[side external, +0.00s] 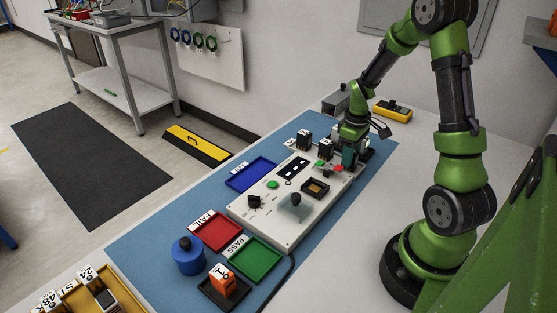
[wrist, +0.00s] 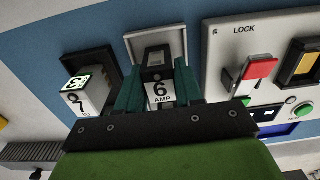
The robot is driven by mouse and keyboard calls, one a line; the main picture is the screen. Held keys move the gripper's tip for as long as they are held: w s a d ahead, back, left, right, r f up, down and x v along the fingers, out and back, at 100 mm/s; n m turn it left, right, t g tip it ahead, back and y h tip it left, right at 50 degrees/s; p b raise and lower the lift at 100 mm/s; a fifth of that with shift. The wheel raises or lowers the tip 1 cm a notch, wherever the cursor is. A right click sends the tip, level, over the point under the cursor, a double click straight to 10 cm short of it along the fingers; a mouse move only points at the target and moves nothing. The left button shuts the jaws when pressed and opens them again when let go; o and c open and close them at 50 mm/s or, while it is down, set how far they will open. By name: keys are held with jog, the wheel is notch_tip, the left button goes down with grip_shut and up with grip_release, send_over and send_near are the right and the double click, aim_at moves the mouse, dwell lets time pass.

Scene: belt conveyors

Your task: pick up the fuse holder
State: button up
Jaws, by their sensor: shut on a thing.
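A fuse holder (wrist: 161,92), dark on top with a white label reading "6 AMP", stands between the two teal fingers of my gripper (wrist: 160,84) in the wrist view. The fingers are shut on its sides. Behind it is a shallow grey-rimmed holder tray (wrist: 181,43); I cannot tell whether the fuse holder still touches it. In the side external view my gripper (side external: 349,158) is low, at the far end of the white panel, and hides the fuse holder.
The white panel (wrist: 225,50), with a red-topped LOCK lever (wrist: 258,68), is close on the right. Red (side external: 216,232) and green (side external: 257,259) trays lie at the panel's near end.

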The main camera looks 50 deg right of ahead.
notch_tip(320, 180, up, 10)
jog(key=shift+r, duration=0.1)
jog(key=o, duration=0.5)
jog(key=c, duration=0.5)
jog(key=shift+o, duration=0.2)
jog(key=w+a+r, duration=0.1)
jog(key=a, duration=1.6)
jog(key=shift+w+d+f, duration=0.1)
jog(key=shift+f, duration=1.55)
jog(key=shift+d+f, duration=0.1)
jog(key=shift+f, duration=1.5)
